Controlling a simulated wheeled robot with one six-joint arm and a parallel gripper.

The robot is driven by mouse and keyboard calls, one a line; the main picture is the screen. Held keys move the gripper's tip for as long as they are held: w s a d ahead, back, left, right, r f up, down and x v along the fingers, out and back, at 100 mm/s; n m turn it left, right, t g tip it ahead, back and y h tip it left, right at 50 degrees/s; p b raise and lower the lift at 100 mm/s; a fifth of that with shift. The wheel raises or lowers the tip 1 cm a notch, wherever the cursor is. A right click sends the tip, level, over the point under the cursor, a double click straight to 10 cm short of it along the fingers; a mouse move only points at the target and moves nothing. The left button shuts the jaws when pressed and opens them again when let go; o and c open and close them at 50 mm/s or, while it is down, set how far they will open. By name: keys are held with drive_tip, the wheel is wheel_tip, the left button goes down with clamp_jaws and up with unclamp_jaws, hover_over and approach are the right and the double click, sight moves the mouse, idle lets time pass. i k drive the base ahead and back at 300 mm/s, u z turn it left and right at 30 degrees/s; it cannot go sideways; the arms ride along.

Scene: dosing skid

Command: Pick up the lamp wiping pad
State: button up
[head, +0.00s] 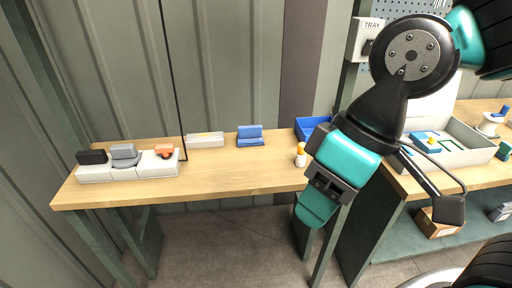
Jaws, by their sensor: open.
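No label marks the lamp wiping pad, and I cannot tell for certain which item it is. A grey block with a rounded lower edge (124,152) sits in the middle of a white three-part holder (95,174) on the left of the bench; it looks most like a pad. A black block (92,157) is to its left and a small orange piece (165,153) to its right. My gripper (318,200) hangs in front of the bench's right end, well to the right of these items. It is open, with nothing visibly held; its fingers are seen poorly.
On the wooden bench (225,175) stand a pale box (205,140), a blue holder (250,137), an orange-capped white bottle (300,156) and a blue bin (312,126). A white tray (470,150) is on the right bench. The left bench's front middle is clear. A thin dark upright crosses near the holder.

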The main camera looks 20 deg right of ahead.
sight(251, 135)
drive_tip(key=k, duration=0.95)
drive_tip(key=u, duration=0.6)
drive_tip(key=i, duration=0.75)
drive_tip(key=u, duration=0.6)
drive_tip(key=i, duration=0.95)
drive_tip(key=z, duration=0.65)
drive_tip(key=i, duration=0.55)
drive_tip(key=z, duration=1.05)
drive_tip(key=i, duration=0.4)
drive_tip(key=z, duration=0.35)
